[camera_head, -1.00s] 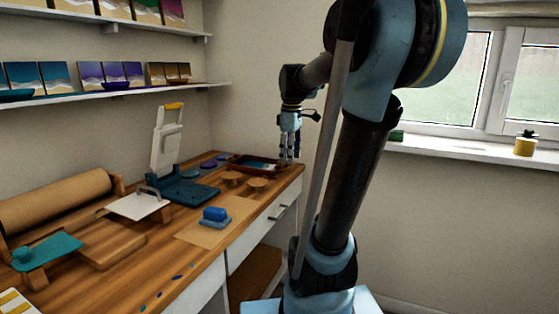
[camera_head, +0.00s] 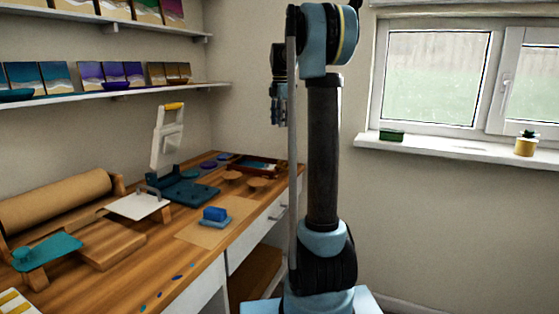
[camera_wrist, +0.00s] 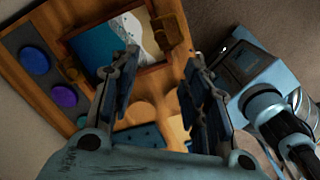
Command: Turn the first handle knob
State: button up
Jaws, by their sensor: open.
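A framed tray (camera_head: 262,165) with a blue, white and sand-coloured panel lies at the far end of the wooden bench. In the wrist view the tray frame (camera_wrist: 162,66) shows at the top, with a brown block-like fitting on its right side (camera_wrist: 168,32) and another at its left (camera_wrist: 72,68). These may be handle knobs; I cannot tell which is the first. My gripper (camera_head: 278,112) is raised above the far end of the bench, apart from everything. In the wrist view my gripper (camera_wrist: 160,85) is open and empty, its fingers below the tray in the picture.
Two round wooden discs (camera_head: 257,184) and a teal press (camera_head: 183,189) with an upright white lever (camera_head: 167,140) stand near the tray. Purple and blue round pots (camera_head: 209,165) sit behind. A blue block (camera_head: 214,213) lies nearer. Shelves (camera_head: 120,92) line the wall.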

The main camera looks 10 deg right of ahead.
aim_at(280, 161)
notch_tip(280, 161, down, 17)
dwell(0.6)
jog(key=shift+c, duration=0.3)
grip_shut()
